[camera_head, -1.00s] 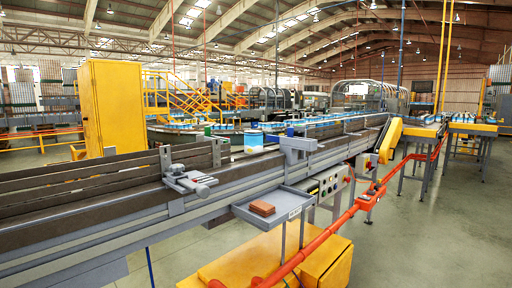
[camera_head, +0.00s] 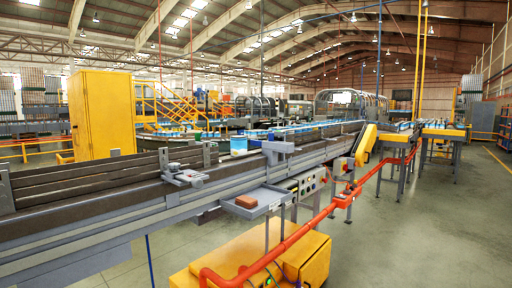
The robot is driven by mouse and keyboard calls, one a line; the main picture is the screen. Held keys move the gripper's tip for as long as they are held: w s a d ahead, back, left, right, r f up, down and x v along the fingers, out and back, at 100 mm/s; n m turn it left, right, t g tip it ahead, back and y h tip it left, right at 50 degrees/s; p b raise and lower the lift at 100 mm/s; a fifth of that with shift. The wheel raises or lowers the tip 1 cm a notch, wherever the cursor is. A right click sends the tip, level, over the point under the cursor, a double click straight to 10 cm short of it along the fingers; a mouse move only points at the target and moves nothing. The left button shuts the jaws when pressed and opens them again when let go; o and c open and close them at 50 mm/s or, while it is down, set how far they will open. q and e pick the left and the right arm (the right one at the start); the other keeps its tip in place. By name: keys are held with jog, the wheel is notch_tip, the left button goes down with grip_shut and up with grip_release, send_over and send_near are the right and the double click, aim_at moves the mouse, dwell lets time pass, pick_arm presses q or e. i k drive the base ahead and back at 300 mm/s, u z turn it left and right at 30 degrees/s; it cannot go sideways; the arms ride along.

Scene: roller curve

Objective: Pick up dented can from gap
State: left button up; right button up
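A blue can with a pale top (camera_head: 239,146) stands on the conveyor (camera_head: 110,208), behind its near rail. A gap between conveyor parts and any dent on a can are too small to tell. Several more blue cans (camera_head: 290,134) stand in a row along the far part of the line. Neither of my grippers is in view.
A grey tray (camera_head: 264,201) with a brown block (camera_head: 246,202) juts from the conveyor's near side. An orange-red pipe rail (camera_head: 305,232) and yellow boxes (camera_head: 306,258) stand below it. A yellow cabinet (camera_head: 102,115) stands behind. Open floor (camera_head: 430,230) lies at the right.

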aim_at(238, 143)
jog(key=z, duration=0.85)
jog(key=i, duration=1.05)
jog(key=z, duration=0.9)
jog(key=i, duration=1.45)
jog(key=u, duration=0.7)
jog(key=i, duration=0.95)
jog(key=u, duration=1.5)
jog(key=i, duration=0.45)
jog(key=u, duration=0.35)
